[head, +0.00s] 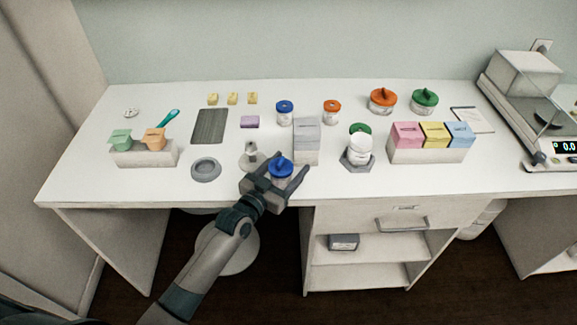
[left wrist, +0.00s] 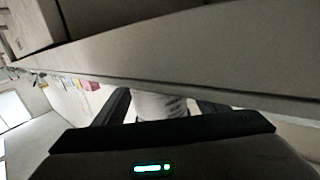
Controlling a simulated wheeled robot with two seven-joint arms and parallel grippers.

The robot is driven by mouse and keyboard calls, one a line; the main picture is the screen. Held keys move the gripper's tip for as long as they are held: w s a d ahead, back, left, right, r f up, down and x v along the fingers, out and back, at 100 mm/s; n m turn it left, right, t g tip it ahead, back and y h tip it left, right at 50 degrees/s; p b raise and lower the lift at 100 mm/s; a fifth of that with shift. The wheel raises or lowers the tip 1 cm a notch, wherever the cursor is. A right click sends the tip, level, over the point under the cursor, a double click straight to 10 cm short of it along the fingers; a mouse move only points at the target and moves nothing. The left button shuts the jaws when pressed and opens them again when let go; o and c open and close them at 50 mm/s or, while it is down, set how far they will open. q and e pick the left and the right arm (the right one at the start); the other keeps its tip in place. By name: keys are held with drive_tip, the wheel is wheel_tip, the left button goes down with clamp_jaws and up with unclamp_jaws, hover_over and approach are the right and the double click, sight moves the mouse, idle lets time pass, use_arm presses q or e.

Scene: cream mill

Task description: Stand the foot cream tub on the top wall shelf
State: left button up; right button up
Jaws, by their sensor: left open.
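A white tub with a blue lid (head: 281,168) stands near the front edge of the desk. My left gripper (head: 277,176) is open, with its two fingers on either side of this tub. In the left wrist view a pale rounded body (left wrist: 160,105) shows between the dark fingers. I cannot tell if the fingers touch it. No label can be read, so I cannot tell if this is the foot cream tub. No wall shelf is in view. My right gripper is not in view.
On the desk (head: 80,185), a grey-white block (head: 306,140) stands just right of the gripper. A white jar (head: 360,148) sits on a hexagonal base further right. Small blue (head: 285,112) and orange (head: 332,112) lidded tubs stand behind. A balance (head: 525,90) is far right.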

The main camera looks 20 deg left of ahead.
sight(275, 181)
use_arm(q)
drive_tip(key=b+v, duration=0.2)
drive_tip(key=v, duration=0.9)
drive_tip(key=shift+f+b, duration=0.1)
drive_tip(key=shift+b, duration=0.2)
drive_tip(key=shift+s+a, duration=0.15)
drive_tip(key=shift+s, duration=0.25)
